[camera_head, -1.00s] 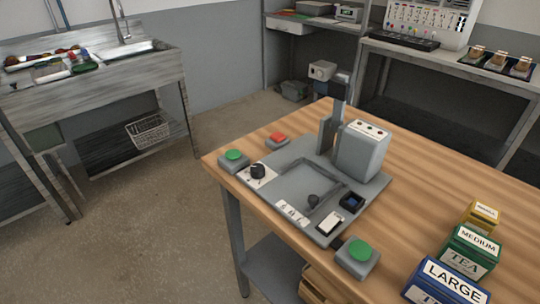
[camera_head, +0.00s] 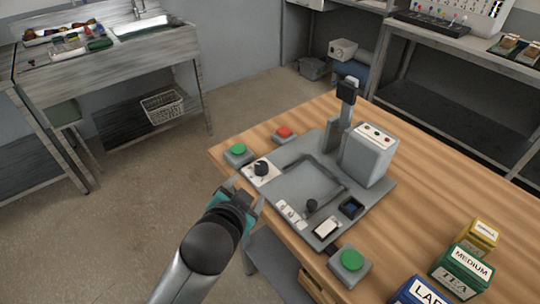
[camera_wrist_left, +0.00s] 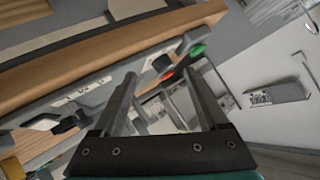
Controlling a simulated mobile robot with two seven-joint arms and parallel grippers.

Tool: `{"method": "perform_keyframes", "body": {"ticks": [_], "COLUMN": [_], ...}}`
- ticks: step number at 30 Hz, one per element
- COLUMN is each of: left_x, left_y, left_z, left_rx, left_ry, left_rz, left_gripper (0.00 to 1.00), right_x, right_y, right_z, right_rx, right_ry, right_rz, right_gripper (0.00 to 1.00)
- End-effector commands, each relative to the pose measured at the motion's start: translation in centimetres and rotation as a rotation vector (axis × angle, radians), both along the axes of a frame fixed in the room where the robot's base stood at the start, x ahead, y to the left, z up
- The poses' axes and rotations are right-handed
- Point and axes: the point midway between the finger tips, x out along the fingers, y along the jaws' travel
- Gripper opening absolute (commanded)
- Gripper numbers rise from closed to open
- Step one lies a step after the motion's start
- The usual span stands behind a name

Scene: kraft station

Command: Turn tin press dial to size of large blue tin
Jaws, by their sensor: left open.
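The tin press (camera_head: 368,152) stands on a grey base on the wooden table. A black dial (camera_head: 262,168) sits on a white plate at the base's left corner. The large blue tin (camera_head: 418,292) is at the bottom edge, partly cut off. My left gripper (camera_head: 247,193) is open and empty, just in front of the dial's plate and apart from the dial. Its two spread fingers also show in the left wrist view (camera_wrist_left: 160,78). My right gripper is out of view.
Green buttons (camera_head: 238,150) (camera_head: 350,259) and a red button (camera_head: 284,132) surround the press base. The green medium tin (camera_head: 462,268) and a small yellow tin (camera_head: 479,237) stand at the right.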

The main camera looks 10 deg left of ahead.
Motion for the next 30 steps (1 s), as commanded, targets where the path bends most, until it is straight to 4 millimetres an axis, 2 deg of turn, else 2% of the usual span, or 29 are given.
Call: {"method": "perform_keyframes", "body": {"ticks": [1,5,10,12,15,18,21,24,27,30], "left_x": [1.4,4.8,8.6,9.5,9.8,9.2,8.0,6.6,5.4,4.8], "left_y": [-0.4,-2.0,-6.0,-8.4,-12.2,-16.2,-20.0,-23.2,-25.3,-26.1], "left_z": [1.1,5.0,12.3,15.5,19.4,22.2,23.5,23.3,21.8,19.4], "left_rx": [0.038,0.144,0.348,0.456,0.622,0.796,0.981,1.168,1.36,1.552], "left_ry": [-0.062,-0.25,-0.575,-0.728,-0.942,-1.144,-1.331,-1.498,-1.635,-1.738], "left_rz": [-0.029,-0.115,-0.277,-0.362,-0.494,-0.638,-0.795,-0.969,-1.164,-1.385], "left_gripper": [0.76,0.76,0.76,0.76,0.76,0.76,0.76,0.76,0.76,0.76], "right_x": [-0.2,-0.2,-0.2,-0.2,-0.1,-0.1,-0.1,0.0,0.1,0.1], "right_y": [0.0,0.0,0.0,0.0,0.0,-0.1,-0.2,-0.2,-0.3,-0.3], "right_z": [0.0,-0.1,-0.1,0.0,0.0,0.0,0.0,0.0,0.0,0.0], "right_rx": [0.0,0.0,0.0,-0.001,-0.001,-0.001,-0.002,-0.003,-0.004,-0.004], "right_ry": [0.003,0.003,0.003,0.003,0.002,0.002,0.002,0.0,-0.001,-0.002], "right_rz": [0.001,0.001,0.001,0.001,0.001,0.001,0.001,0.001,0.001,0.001], "right_gripper": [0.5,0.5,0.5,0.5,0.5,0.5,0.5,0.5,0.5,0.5]}}
